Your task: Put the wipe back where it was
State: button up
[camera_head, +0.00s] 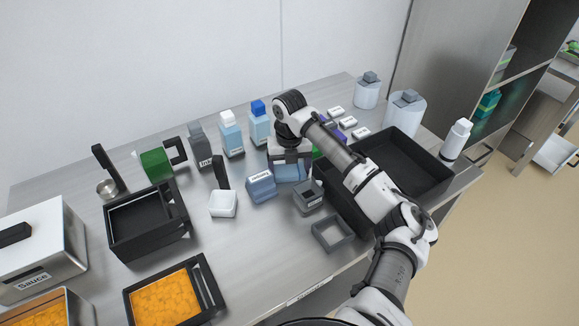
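My gripper (290,161) points down over the back middle of the steel table. A light blue piece, which looks like the wipe (290,173), is directly below and between its fingers. The fingertips are small and partly hidden, so I cannot tell whether they grip the piece or only stand around it. Just left of it is a blue labelled block (261,187), apart from the gripper. I cannot read its label.
Bottles (231,135) stand behind and left of my gripper. A grey labelled box (308,197) and a grey square frame (332,235) are in front. A large black crate (437,178) is at right, partly behind my arm.

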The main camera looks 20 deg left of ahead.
aim_at(289, 169)
jog(key=shift+o, duration=0.9)
jog(key=shift+r, duration=0.25)
notch_tip(289, 169, up, 12)
jog(key=b, duration=0.1)
jog(key=shift+b, duration=0.3)
jog(key=shift+f, duration=0.15)
